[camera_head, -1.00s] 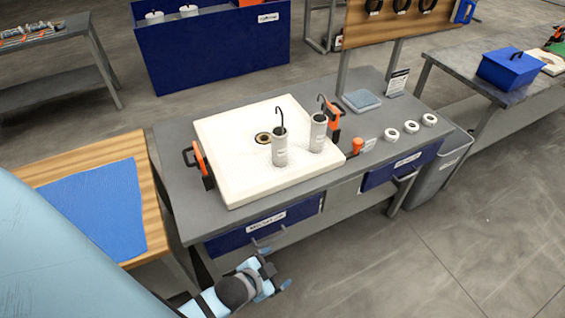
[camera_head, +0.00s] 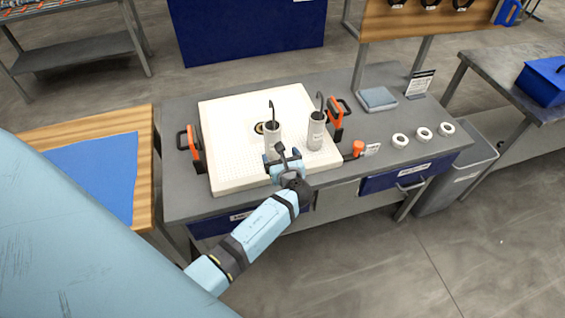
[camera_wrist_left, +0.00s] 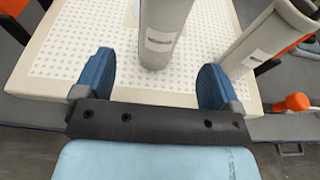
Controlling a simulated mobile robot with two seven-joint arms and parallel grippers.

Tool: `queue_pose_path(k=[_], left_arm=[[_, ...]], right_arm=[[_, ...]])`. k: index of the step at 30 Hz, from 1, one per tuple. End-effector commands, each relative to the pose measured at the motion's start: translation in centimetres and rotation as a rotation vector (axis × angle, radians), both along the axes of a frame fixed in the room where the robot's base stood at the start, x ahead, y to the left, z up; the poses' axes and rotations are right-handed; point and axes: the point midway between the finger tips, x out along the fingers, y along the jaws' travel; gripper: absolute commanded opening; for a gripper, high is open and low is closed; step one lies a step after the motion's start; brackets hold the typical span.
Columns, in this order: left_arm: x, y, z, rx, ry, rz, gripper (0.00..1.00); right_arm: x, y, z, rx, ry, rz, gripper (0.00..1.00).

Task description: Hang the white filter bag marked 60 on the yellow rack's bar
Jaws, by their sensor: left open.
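Two whitish-grey cylindrical filter bags with dark hooks on top stand upright on a white perforated plate (camera_head: 235,165). The left bag (camera_head: 272,136) is partly hidden by my left gripper in the head view; the other bag (camera_head: 316,132) stands to its right. My left gripper (camera_head: 285,160) is open and low over the plate's front part. In the left wrist view, the left bag (camera_wrist_left: 163,25) shows between the two blue fingers, apart from both; the right bag (camera_wrist_left: 268,42) is outside the right finger. The bags' labels are too small to read. I see no yellow rack. My right gripper is not in view.
Orange-handled clamps (camera_head: 192,147) (camera_head: 336,118) sit at the plate's sides, and an orange knob (camera_head: 358,147) is at its front right corner. White rings (camera_head: 423,133) and a blue-grey cloth (camera_head: 376,98) lie on the grey bench's right part.

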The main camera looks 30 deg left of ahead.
Motion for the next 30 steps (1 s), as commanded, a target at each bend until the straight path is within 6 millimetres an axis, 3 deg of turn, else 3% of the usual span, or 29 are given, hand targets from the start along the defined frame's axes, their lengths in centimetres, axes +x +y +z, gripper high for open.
queue_pose_path(k=[11, 21, 30], left_arm=[[3.0, 3.4, -1.5, -0.002, -0.002, 0.0, 0.89], [5.2, 6.1, -2.1, -0.001, -0.001, -0.002, 0.89], [5.9, 7.0, -2.4, -0.002, -0.001, 0.0, 0.89]], right_arm=[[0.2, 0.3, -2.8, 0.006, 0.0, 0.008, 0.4], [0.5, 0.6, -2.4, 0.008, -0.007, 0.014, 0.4], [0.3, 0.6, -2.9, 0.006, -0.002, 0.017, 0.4]])
